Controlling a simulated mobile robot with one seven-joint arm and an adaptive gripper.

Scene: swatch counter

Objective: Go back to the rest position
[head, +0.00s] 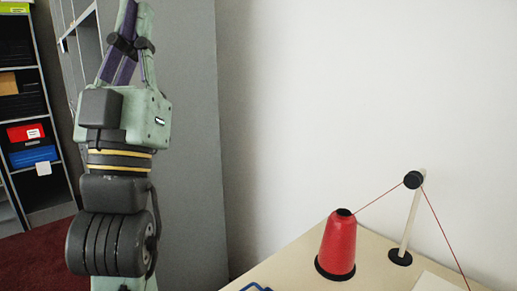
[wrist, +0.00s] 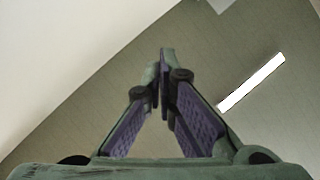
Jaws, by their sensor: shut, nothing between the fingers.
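My gripper (wrist: 163,65) shows in the wrist view with its purple-padded fingers brought together at the tips and nothing between them. In the head view my gripper (head: 134,8) is at the top left, pointing up, with its fingertips cut off by the top edge. My arm stands upright on the left side of that view, well apart from the counter.
A pale counter (head: 285,265) at the lower right bears a red thread cone (head: 338,245) and a thread post (head: 408,228) with a red thread over its top. A grey panel (head: 195,130) is behind my arm. Shelves (head: 42,188) with boxes stand far left.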

